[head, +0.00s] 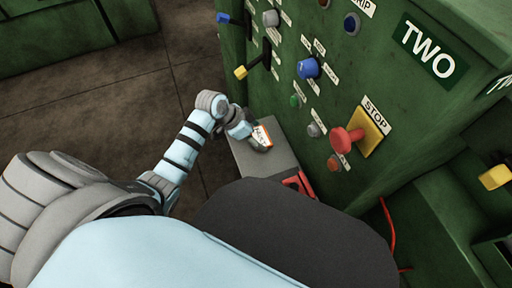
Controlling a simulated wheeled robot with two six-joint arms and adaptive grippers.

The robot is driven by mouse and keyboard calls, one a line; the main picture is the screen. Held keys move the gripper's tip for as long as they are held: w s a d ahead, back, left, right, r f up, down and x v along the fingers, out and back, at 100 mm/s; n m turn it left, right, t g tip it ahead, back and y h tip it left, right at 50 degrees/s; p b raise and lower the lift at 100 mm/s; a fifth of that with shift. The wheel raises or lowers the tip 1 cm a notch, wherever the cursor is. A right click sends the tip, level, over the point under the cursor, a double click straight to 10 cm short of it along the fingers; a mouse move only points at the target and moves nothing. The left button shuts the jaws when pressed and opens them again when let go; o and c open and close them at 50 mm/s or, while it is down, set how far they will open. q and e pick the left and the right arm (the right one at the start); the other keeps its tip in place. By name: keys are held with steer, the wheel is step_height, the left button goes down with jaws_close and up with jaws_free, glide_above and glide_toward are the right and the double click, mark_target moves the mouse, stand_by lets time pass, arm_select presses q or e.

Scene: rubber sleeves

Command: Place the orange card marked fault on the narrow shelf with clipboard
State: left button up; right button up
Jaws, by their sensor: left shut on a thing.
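The fault card (264,135), white-faced with orange edges and small dark lettering too small to read, is in my left gripper (252,138). The gripper is shut on it, and the fingers hide part of the card. The card is tilted over the far end of a narrow grey shelf (262,166) at the foot of the green machine. I cannot tell whether the card touches the shelf. No clipboard can be made out clearly. My right gripper is not in view.
The green machine (436,128) rises right beside the shelf, with knobs, levers and a red STOP button (342,139) sticking out. A red object (298,183) is at the shelf's near end. A red cable (389,226) hangs at right. The floor at left is clear.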

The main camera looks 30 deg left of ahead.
arm_select(q)
step_height(320, 180, down, 4)
steer(key=shift+f+b, duration=0.25)
steer(key=shift+b, duration=0.75)
steer(key=shift+f, duration=0.1)
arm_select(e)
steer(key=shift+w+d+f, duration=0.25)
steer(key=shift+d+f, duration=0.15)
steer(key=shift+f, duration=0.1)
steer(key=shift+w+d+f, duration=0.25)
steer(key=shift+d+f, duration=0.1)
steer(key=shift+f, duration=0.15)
arm_select(q)
steer(key=o, duration=1.1)
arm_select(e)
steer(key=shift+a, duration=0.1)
